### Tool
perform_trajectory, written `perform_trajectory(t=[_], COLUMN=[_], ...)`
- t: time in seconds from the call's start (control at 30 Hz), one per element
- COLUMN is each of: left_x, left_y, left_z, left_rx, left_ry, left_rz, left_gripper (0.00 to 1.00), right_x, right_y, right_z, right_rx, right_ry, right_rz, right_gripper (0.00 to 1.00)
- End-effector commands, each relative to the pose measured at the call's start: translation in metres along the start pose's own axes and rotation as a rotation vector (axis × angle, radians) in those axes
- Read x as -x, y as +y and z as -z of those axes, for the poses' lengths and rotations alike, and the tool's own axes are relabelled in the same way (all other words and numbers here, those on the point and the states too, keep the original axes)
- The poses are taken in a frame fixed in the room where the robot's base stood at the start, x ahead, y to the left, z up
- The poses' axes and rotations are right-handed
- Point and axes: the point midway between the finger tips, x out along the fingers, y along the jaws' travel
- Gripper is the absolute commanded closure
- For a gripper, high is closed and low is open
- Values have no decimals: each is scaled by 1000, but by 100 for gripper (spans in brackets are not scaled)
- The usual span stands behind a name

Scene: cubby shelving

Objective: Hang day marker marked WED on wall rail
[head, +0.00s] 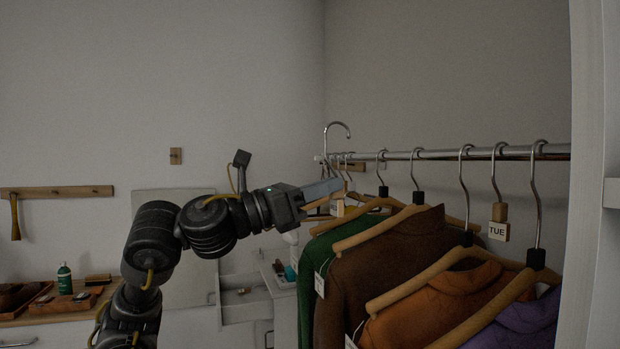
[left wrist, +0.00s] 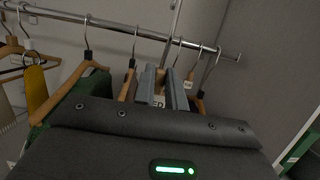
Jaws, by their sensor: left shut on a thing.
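My left gripper (head: 325,192) is shut on the WED day marker, in front of the left part of the metal wall rail (head: 440,154). The marker's metal hook (head: 337,125) rises upright from the fingers, its bend above the rail. In the left wrist view, my left gripper (left wrist: 168,88) has the marker's pale label (left wrist: 158,102) between its fingers, with letters like ED partly showing. The hook's shank (left wrist: 175,20) crosses in front of the rail (left wrist: 110,26); contact cannot be told. The TUE marker (head: 498,230) hangs on the rail at the right. My right gripper is out of view.
Wooden hangers with green, brown, orange (head: 430,305) and purple (head: 525,322) garments crowd the space below the rail. A white panel (head: 587,180) stands at the right edge. An open drawer (head: 245,306) and a desk (head: 60,312) are at the lower left.

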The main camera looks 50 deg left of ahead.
Motion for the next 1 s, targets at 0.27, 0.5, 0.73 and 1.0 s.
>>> perform_trajectory(t=[0.27,0.5,0.73,1.0], left_x=[-24,-44,-62,-84], left_y=[0,0,0,0], left_z=[4,10,16,22], left_rx=[3,3,3,4], left_ry=[2,1,1,0], left_rz=[1,1,2,0], left_gripper=[100,100,100,100], right_x=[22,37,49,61], right_y=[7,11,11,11], right_z=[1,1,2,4], right_rx=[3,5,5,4], right_ry=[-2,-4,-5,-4], right_rz=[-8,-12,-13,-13], right_gripper=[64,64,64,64])
